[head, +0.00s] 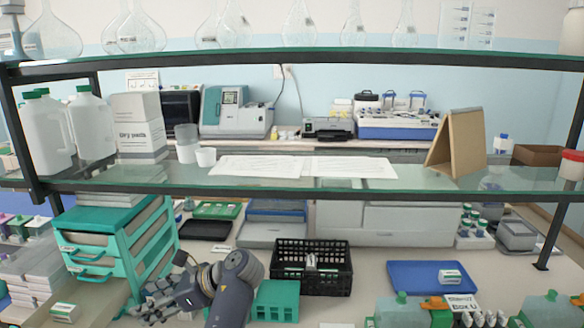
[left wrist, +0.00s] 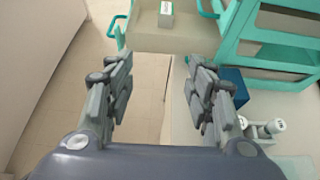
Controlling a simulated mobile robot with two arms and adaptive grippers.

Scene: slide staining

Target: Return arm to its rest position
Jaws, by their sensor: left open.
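My left gripper (head: 158,300) is at the lower left of the head view, in front of the teal drawer cabinet (head: 110,245). In the left wrist view the left gripper (left wrist: 160,88) has its two fingers wide apart with nothing between them. Below the gap show the bench edge and the floor. The teal cabinet (left wrist: 272,50) also shows at the upper right of the left wrist view. My right gripper is in neither view.
A black basket (head: 312,268) and a teal rack (head: 275,300) stand right of my left arm. A blue tray (head: 432,278) lies further right. A glass shelf (head: 420,183) spans above the bench.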

